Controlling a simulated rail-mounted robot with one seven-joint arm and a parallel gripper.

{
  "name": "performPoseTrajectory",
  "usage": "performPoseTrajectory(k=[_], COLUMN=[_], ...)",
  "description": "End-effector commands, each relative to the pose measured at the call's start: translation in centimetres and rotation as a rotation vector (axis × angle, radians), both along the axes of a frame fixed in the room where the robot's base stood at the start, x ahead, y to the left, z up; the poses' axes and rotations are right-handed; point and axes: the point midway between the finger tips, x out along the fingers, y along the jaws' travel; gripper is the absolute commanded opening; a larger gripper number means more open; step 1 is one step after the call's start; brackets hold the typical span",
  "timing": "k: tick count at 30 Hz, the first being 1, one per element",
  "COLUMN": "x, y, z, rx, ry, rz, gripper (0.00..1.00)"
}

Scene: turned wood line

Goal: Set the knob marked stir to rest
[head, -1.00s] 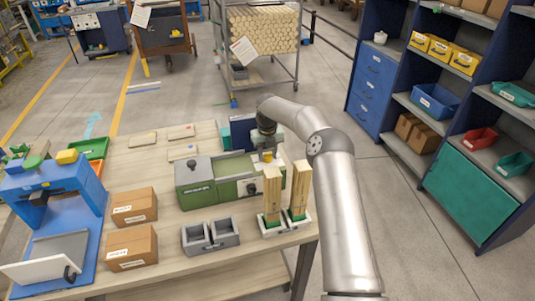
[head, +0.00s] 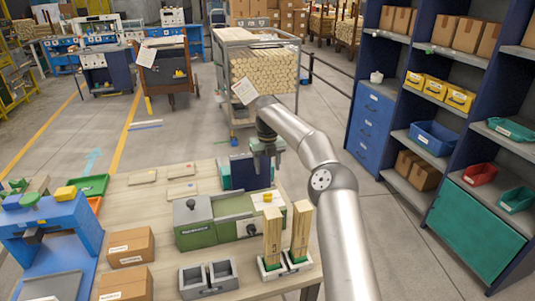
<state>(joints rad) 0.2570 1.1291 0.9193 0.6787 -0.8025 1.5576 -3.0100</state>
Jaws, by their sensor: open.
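A green and grey machine (head: 225,221) stands on the wooden bench. A dark round knob (head: 251,229) sits on a pale panel at the right of its front, and a black knob (head: 191,204) stands on its top left. The lettering is too small to read, so I cannot tell which knob is marked stir or its setting. A small yellow part (head: 268,197) shows at the machine's top right. My gripper (head: 266,170) points down, open and empty, above and behind the machine's right part, apart from it.
A grey double bin (head: 208,278) is in front. Cardboard boxes (head: 130,247) and a blue press (head: 45,240) are left. A dark blue box (head: 250,172) stands behind.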

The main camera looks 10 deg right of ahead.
Motion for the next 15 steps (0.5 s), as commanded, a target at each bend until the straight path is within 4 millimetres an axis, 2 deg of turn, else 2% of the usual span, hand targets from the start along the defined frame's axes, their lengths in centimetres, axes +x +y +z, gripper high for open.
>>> performPoseTrajectory(k=[1,6,15], x=[0.0,0.0,0.0], y=[0.1,0.1,0.0], z=[1.5,4.0,4.7], rx=[0.003,0.001,0.0], ry=[-0.002,0.0,0.001], rz=[0.0,0.0,0.0], gripper=[0.54,0.54,0.54])
